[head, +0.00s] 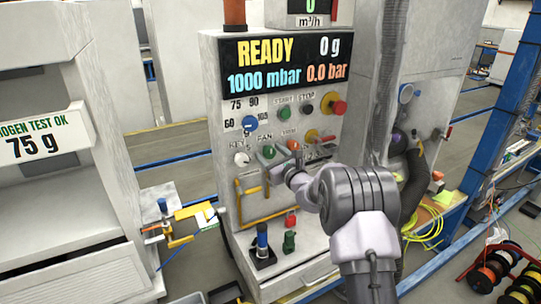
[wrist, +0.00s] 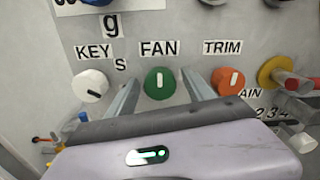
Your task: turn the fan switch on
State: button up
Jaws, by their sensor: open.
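The fan switch is a green round knob under the FAN label, in the middle of the wrist view (wrist: 160,83). Its white mark stands close to upright. In the head view the green knob (head: 268,151) sits on the panel just above my gripper (head: 274,172). In the wrist view the open fingers of my gripper (wrist: 161,92) point at the panel, one to each side of the knob. The gap between them is empty apart from the knob seen beyond. I cannot tell how far the tips are from the panel.
The white KEY knob (wrist: 90,85) is left of the fingers and the orange TRIM knob (wrist: 228,81) is close to the right finger. A yellow valve (wrist: 276,71) is farther right. A yellow handle (head: 240,205) is below the knobs. A display (head: 284,64) above reads READY.

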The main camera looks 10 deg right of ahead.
grip_shut()
jog(key=m+p, duration=0.3)
jog(key=shift+r, duration=0.2)
jog(key=m+p, duration=0.4)
jog(key=m, duration=0.1)
jog(key=shift+p, duration=0.4)
jog(key=m+p, duration=0.3)
jog(key=m, duration=0.2)
jog(key=shift+f+m, duration=0.1)
jog(key=shift+m, duration=0.3)
jog(key=shift+f+m+p, duration=0.1)
jog(key=shift+m+p, duration=0.95)
jog(key=shift+m, duration=0.95)
